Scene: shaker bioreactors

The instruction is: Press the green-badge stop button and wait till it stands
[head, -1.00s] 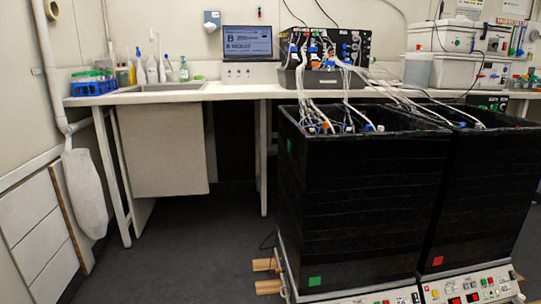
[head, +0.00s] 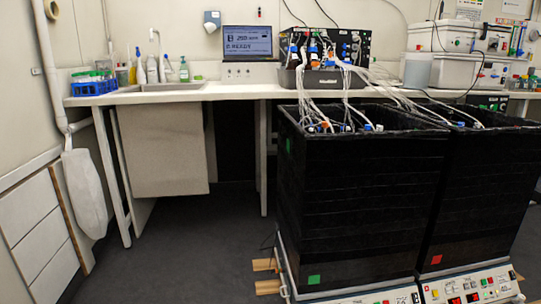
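Two tall black shaker boxes stand side by side at the right. The nearer left one (head: 365,205) carries a green badge (head: 314,280) low on its front. The right one (head: 485,190) carries a red badge (head: 437,259). A control panel (head: 400,297) under the green-badge box is mostly cut off by the bottom edge, so its stop button cannot be made out. The red-badge box's panel (head: 470,287) shows several small coloured buttons. My gripper is not in view.
A white bench (head: 190,94) runs along the back wall, with a screen (head: 248,42), a sink and bottles. White tubes run from a grey tray (head: 325,79) into the boxes. Wooden blocks (head: 265,265) lie by the green-badge box. The dark floor at centre left is clear.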

